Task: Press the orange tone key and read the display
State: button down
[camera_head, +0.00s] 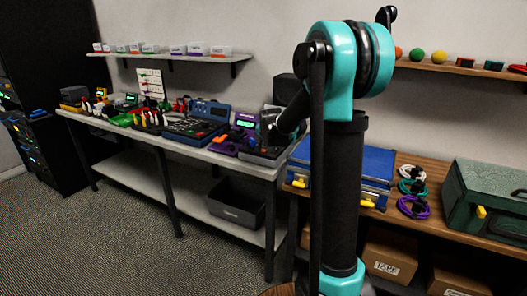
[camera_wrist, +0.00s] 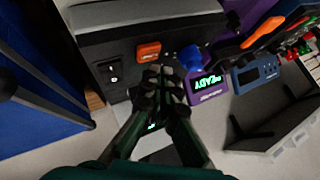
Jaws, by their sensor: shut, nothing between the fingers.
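The orange key (camera_wrist: 148,50) sits on a dark box-shaped device (camera_wrist: 90,48) in the wrist view, with a blue knob (camera_wrist: 191,57) beside it. My gripper (camera_wrist: 161,72) is shut and empty, its fingertips just below the orange key in the picture; I cannot tell whether they touch the device. A small lit green display (camera_wrist: 152,127) is partly hidden behind my fingers, and its text is unreadable. A purple unit (camera_wrist: 206,98) beside the device has a green display reading READY, upside down. In the head view the dark device (camera_head: 262,158) is at the bench's right end.
A toggle switch (camera_wrist: 114,78) is on the device's left part. An orange-handled tool (camera_wrist: 262,32) and a blue meter (camera_wrist: 255,73) lie beyond the purple unit. In the head view, a blue case (camera_head: 365,165) stands right of the grey bench (camera_head: 245,165).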

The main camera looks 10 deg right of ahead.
aim_at(264, 151)
jog(key=shift+f, duration=0.1)
dwell(0.6)
jog(key=shift+f, duration=0.3)
jog(key=shift+f, duration=0.4)
dwell(0.6)
jog(key=shift+r, duration=0.8)
jog(key=shift+r, duration=0.1)
jog(key=shift+r, duration=2.4)
